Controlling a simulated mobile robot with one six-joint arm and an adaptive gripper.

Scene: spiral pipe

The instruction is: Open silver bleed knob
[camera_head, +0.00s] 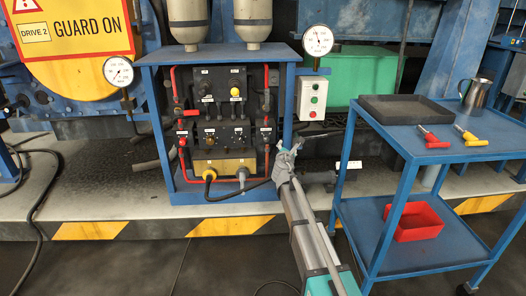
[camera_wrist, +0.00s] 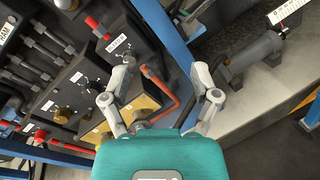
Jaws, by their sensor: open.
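The valve panel (camera_head: 222,112) sits inside a blue frame, with several small knobs and red handles on dark blocks. A small silvery knob (camera_wrist: 127,53) seems to show by a white label in the wrist view, just beyond my left fingertip. I cannot clearly separate it from the finger, nor tell whether they touch. In the head view the knob is too small to pick out. My gripper (camera_head: 287,160) is at the panel's lower right, in front of the frame's right post. In the wrist view my gripper (camera_wrist: 164,67) is open, its fingers spread with nothing held between them.
A red pipe (camera_wrist: 166,98) runs between my fingers in the wrist view, with brass-coloured knobs (camera_wrist: 62,115) to the left. The blue frame post (camera_head: 287,112) stands close to my gripper. A blue cart (camera_head: 405,150) with tools stands at right.

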